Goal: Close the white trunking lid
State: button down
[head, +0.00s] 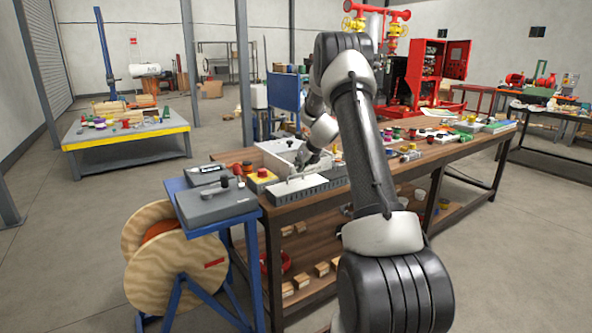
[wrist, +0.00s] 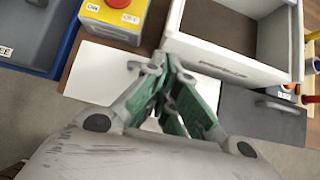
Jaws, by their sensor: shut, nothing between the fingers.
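The white trunking lid (head: 297,187) is a pale flat strip along the near edge of the wooden bench, by the grey slotted trunking (head: 330,180). My gripper (head: 318,165) is low over the bench, between the white box and the trunking. In the wrist view my gripper (wrist: 165,66) has its green-padded fingers together and empty. The fingers hide part of the panel, and I cannot tell whether they touch it.
An open white box (wrist: 232,68) stands just beyond my fingertips. A yellow box with a red button (wrist: 115,18) is at its left. A grey piece with a handle (wrist: 262,118) lies at the right. A blue stand with a grey case (head: 215,200) is left of the bench.

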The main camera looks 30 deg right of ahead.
notch_tip(320, 180, up, 11)
jog(key=w, duration=0.1)
jog(key=shift+r, duration=0.1)
jog(key=s+a+f+n+g+y, duration=0.1)
jog(key=s+a+f+n+g, duration=0.15)
jog(key=s+n, duration=0.35)
jog(key=s+a+f+n+g, duration=0.1)
jog(key=s+a+f+n, duration=0.15)
jog(key=s+n, duration=0.4)
jog(key=s+a+r+n, duration=0.4)
jog(key=s+n, duration=0.3)
jog(key=s, duration=0.5)
jog(key=s+a+r+n+h, duration=0.1)
jog(key=s+a+r+n, duration=0.3)
jog(key=s, duration=0.9)
jog(key=s+a+r+n, duration=0.4)
jog(key=s+a+n, duration=0.5)
jog(key=s+n, duration=0.3)
jog(key=shift+s+a, duration=0.15)
jog(key=shift+s, duration=0.3)
